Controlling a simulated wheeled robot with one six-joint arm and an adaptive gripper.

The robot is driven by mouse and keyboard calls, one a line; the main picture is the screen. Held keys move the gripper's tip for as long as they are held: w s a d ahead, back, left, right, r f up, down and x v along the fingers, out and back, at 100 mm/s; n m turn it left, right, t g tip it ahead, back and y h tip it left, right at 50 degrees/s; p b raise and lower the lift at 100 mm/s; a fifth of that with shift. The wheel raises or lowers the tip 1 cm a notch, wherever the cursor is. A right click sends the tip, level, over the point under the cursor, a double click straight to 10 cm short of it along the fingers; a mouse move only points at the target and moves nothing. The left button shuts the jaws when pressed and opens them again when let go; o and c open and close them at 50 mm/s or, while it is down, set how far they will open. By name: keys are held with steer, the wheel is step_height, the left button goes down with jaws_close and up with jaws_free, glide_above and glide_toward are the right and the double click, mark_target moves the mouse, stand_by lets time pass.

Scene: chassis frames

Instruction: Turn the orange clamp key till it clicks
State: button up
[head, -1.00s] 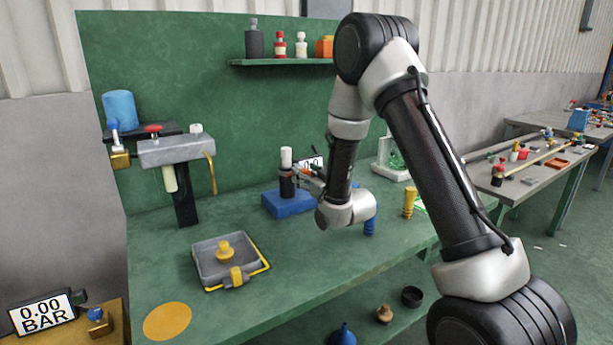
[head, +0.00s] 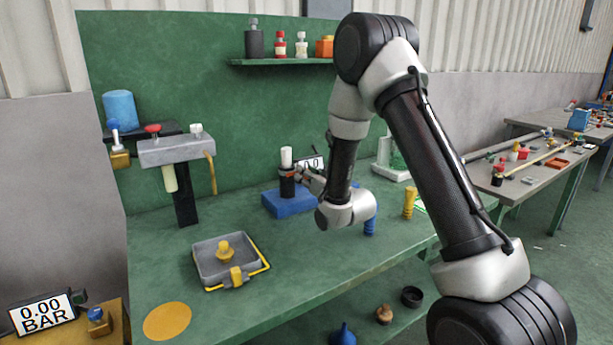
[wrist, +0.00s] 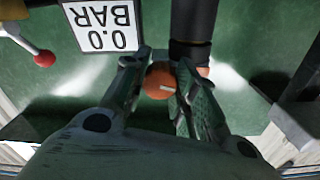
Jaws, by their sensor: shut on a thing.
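The orange clamp key (wrist: 160,80) is a round orange knob with a pale mark on its face. In the wrist view it sits between the two fingers of my gripper (wrist: 161,88), which are shut on it. It lies beside the dark post (wrist: 190,28). In the head view my gripper (head: 305,176) reaches from the right to the black cylinder with a white top (head: 286,156) on a blue base (head: 290,205). The key is small there, and the fingers partly hide it. I cannot tell whether it has clicked.
A display reading 0.0 BAR (wrist: 101,25) stands close behind the fingers. A grey tray (head: 209,276) with a yellow knob is at the front left. A yellow ribbed piece (head: 409,203) stands right of my wrist. The front middle of the bench is clear.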

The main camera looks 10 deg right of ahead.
steer(key=m, duration=0.4)
steer(key=shift+m, duration=1.9)
steer(key=o, duration=1.1)
steer(key=shift+c, duration=0.2)
steer(key=shift+s, duration=0.1)
steer(key=v, duration=0.7)
steer(key=shift+s, duration=0.15)
